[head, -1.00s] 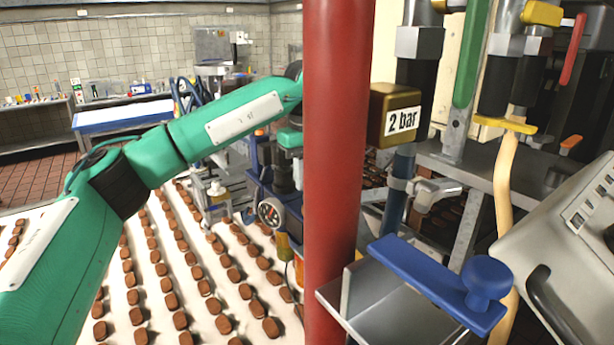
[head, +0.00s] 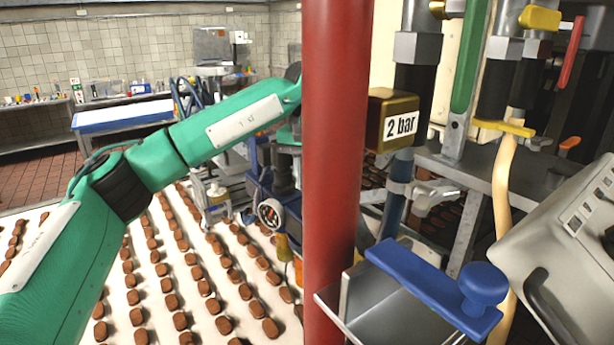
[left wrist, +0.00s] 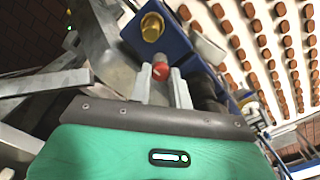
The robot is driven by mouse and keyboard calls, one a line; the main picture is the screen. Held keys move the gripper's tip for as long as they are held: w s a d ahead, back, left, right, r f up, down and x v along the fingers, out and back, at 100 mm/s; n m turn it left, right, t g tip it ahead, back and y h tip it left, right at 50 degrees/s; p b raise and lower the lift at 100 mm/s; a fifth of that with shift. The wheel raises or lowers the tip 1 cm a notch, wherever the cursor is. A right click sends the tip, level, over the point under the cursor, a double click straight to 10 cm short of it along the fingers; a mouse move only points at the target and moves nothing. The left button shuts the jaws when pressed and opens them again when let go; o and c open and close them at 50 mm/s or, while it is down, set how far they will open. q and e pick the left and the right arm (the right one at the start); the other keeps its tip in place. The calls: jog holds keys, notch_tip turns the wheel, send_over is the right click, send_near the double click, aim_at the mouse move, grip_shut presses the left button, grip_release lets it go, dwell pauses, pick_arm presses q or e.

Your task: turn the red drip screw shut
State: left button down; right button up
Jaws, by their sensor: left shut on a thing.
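The red drip screw (left wrist: 160,71) shows in the left wrist view, just above the middle, as a small red knob with a pale mark on its face. My left gripper (left wrist: 161,80) is shut on it, with one grey finger on each side. In the head view my green left arm reaches in from the left and runs behind the red post, so the left gripper and the screw are hidden there. My right gripper is in neither view.
A thick red post (head: 335,170) stands upright in front of my left arm. A brass box marked "2 bar" (head: 398,118) and a blue handle (head: 425,285) are to its right. Brown biscuits in rows cover the white belt (head: 60,215). A brass fitting (left wrist: 152,27) is above the screw.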

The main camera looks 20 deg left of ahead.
pick_arm(q)
jog(key=shift+m, duration=0.5)
jog(key=c, duration=1.3)
grip_release()
jog(key=shift+r, duration=0.3)
notch_tip(320, 180, up, 13)
jog(key=b, duration=0.1)
jog(key=shift+b, duration=0.3)
